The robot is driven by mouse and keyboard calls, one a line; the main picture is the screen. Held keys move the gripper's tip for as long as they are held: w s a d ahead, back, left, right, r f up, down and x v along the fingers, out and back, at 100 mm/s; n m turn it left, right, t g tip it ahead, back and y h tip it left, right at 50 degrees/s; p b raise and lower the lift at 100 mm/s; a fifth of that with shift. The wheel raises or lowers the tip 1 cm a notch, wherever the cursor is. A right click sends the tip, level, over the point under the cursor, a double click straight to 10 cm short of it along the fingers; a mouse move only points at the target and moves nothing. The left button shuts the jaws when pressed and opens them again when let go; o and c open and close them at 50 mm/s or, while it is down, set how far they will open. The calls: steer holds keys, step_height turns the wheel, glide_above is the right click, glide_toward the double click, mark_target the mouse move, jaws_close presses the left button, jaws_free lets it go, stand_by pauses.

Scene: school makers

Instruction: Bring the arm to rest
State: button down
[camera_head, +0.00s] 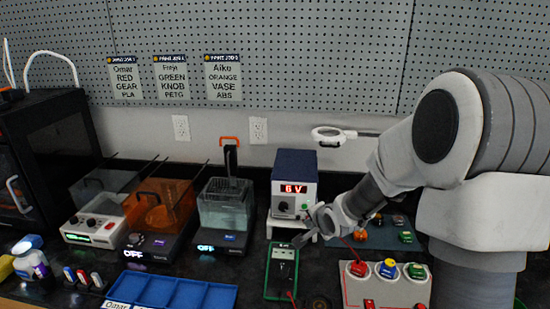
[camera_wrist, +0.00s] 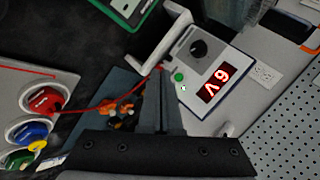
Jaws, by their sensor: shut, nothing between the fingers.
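My arm reaches in from the right of the head view, bent downward toward the bench. My gripper (camera_head: 299,241) is low in front of the power supply (camera_head: 297,178), near the top edge of the green-framed multimeter (camera_head: 282,272). In the wrist view my gripper (camera_wrist: 161,78) points away from the camera with its two dark fingers together and nothing between them. The power supply (camera_wrist: 200,62) is close beside the fingertips there, its red display reading 6 V. I cannot tell whether the fingers touch anything.
A red-edged panel with red, blue and green buttons (camera_head: 388,270) lies under my arm. A red lead (camera_wrist: 97,108) runs past the fingers. A blue tray (camera_head: 178,290), orange-lidded bath (camera_head: 160,205) and clear tank (camera_head: 225,207) stand left. A magnifier lamp (camera_head: 328,135) hangs above.

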steer(key=s+d+r+n+g+h+p, duration=0.15)
steer(key=s+r+n, duration=0.25)
steer(key=s+r, duration=0.45)
steer(key=s+a+r+n+g+p, duration=0.1)
steer(key=s+r+n, duration=0.3)
steer(key=s, duration=0.7)
steer(key=s+a+r+n+g+p, duration=0.1)
steer(key=s+r+n, duration=0.3)
steer(key=s+r, duration=0.4)
steer(key=s+p, duration=0.1)
steer(key=s, duration=0.3)
steer(key=shift+s+r+p, duration=0.15)
steer(key=shift+s+p, duration=0.05)
steer(key=shift+p, duration=0.15)
